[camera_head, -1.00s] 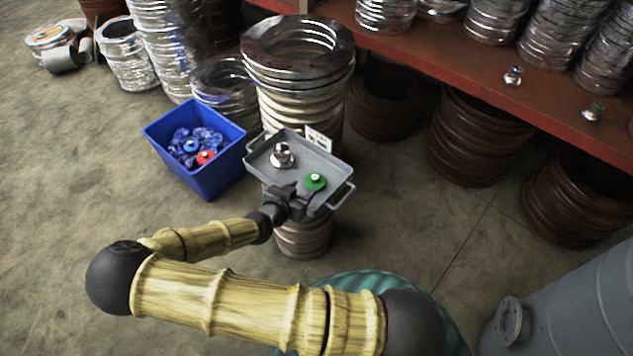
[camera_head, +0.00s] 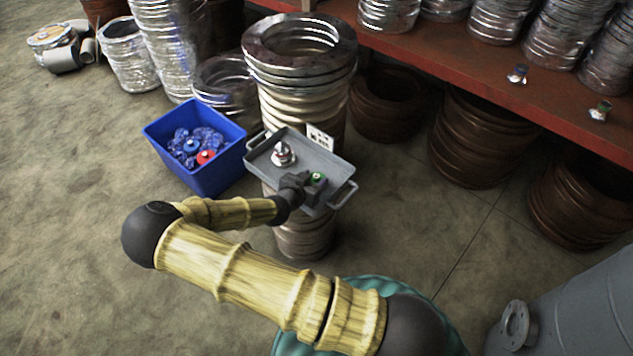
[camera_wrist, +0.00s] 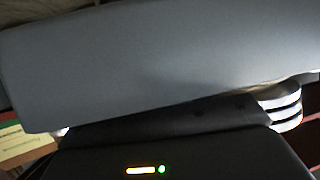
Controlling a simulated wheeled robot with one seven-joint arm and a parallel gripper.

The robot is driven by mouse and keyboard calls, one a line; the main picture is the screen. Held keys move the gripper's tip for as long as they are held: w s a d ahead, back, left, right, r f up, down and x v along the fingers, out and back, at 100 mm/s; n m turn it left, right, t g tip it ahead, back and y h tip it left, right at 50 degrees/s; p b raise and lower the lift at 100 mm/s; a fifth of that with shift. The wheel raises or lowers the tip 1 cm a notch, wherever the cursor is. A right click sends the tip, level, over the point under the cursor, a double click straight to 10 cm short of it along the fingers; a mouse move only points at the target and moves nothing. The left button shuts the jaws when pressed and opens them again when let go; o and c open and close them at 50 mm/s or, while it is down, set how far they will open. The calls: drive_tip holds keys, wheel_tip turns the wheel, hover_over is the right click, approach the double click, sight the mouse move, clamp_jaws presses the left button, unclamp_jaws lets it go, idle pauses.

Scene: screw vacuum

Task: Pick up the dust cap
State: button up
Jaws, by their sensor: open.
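The green dust cap (camera_head: 317,179) lies in the right part of a grey tray (camera_head: 336,165), partly hidden behind my gripper. My gripper (camera_head: 309,183) is over the tray, right at the cap. It is open, and I cannot tell whether its fingers are around the cap or just above it. A shiny metal fitting (camera_head: 283,154) stands in the tray to the left of the cap. The wrist view shows mostly a plain grey surface (camera_wrist: 150,60) close up, and no cap can be made out there.
The tray rests on a stack of metal rings (camera_head: 304,235). A blue bin (camera_head: 213,180) with blue and red caps stands to the left. A red shelf (camera_head: 450,70) holds ring stacks and two small fittings. A tall ring stack (camera_head: 300,75) rises behind the tray.

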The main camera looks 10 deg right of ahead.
drive_tip(key=shift+w+d+f, duration=0.2)
drive_tip(key=shift+w+d, duration=0.1)
clamp_jaws()
drive_tip(key=shift+r, duration=0.2)
wheel_tip(320, 180, up, 10)
drive_tip(key=p, duration=0.3)
drive_tip(key=shift+f+p, duration=0.15)
drive_tip(key=shift+p, duration=0.15)
idle(0.5)
